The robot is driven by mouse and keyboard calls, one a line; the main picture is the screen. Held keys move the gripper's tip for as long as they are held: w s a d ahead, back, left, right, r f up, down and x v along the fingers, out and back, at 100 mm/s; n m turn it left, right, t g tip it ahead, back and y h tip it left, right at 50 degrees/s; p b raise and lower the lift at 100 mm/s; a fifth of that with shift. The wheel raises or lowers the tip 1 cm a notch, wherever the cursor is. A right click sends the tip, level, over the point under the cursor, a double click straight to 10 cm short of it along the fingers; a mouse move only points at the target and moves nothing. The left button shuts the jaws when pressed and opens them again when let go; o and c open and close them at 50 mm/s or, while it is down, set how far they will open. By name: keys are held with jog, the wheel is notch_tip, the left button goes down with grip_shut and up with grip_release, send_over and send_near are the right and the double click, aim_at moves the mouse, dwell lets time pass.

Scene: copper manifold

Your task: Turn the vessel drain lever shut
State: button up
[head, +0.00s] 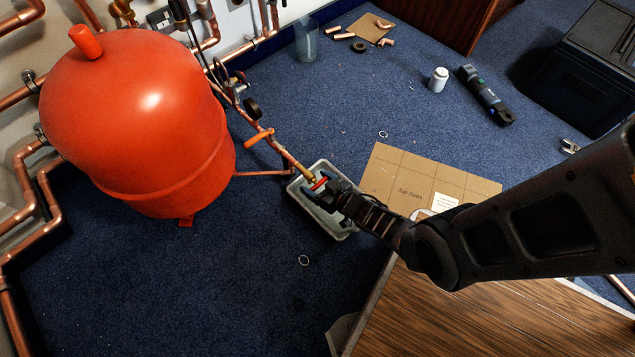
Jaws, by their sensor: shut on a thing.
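The red expansion vessel (150,130) stands on the blue carpet at the left. A copper pipe runs from beside it down to a brass drain fitting (306,173) above a grey tray. The red drain lever (319,183) shows at the end of that fitting. My gripper (321,187) reaches in from the right and is shut on the red lever. The fingers hide part of the lever, so its exact angle is hard to tell.
The grey tray (344,234) lies under the fitting. An orange-handled valve (258,137) sits higher on the pipe. Cardboard (398,165) lies to the right, and a wooden surface (450,310) is in front. Carpet at the lower left is mostly clear.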

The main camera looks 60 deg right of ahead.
aim_at(320, 186)
jog(key=o, duration=1)
jog(key=p+v, duration=0.3)
jog(key=v, duration=0.3)
jog(key=shift+s+r, duration=0.1)
jog(key=shift+r, duration=0.15)
jog(key=shift+s+a+r+p, duration=0.2)
jog(key=shift+s+p, duration=0.15)
jog(key=shift+s, duration=0.3)
